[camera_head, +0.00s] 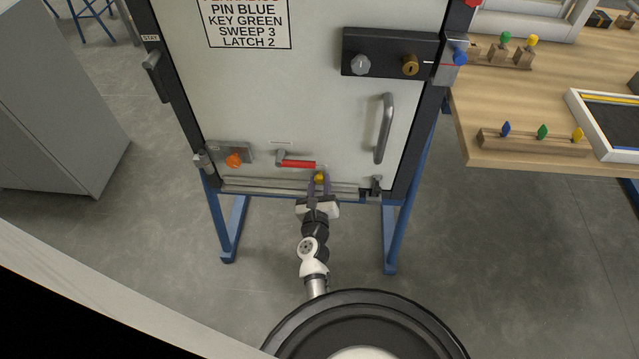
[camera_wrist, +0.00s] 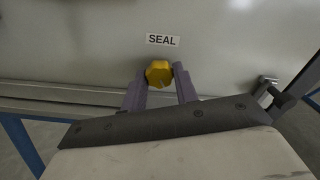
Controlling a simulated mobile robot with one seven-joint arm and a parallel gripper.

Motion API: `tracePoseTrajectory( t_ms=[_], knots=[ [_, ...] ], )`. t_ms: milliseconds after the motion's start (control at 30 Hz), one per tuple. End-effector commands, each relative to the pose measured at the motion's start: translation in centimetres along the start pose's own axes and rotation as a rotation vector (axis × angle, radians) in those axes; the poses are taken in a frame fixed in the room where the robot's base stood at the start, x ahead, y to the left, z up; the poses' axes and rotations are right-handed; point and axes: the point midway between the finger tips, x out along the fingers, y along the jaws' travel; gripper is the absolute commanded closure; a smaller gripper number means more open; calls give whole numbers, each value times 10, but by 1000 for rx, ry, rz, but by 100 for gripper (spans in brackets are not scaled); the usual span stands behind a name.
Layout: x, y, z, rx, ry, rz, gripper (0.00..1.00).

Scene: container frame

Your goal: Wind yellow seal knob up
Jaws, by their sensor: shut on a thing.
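The yellow seal knob (camera_wrist: 159,73) sits low on the white door panel, just under a label reading SEAL (camera_wrist: 163,40). My gripper (camera_wrist: 160,84) is shut on the knob, with one finger on each side of it. In the head view the knob (camera_head: 319,179) is a small yellow spot between my gripper's fingers (camera_head: 319,182), just below the red lever. A short dark mark shows on the knob's face in the wrist view. The fingers hide part of the knob's sides.
A red-handled lever (camera_head: 298,164) is close above my gripper. An orange knob (camera_head: 234,160) is to the left, and a grey door handle (camera_head: 384,128) to the upper right. A metal rail (camera_head: 270,187) runs along the door's bottom. A wooden table (camera_head: 480,150) stands at right.

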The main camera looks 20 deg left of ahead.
Motion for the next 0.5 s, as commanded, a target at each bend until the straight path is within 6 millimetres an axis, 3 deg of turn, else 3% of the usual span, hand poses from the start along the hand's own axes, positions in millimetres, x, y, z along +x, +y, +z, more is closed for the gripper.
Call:
tracePoseTrajectory(
  t_ms=[500],
  knots=[
    [1,-2,2,-494,-2,-1,93]
  ],
)
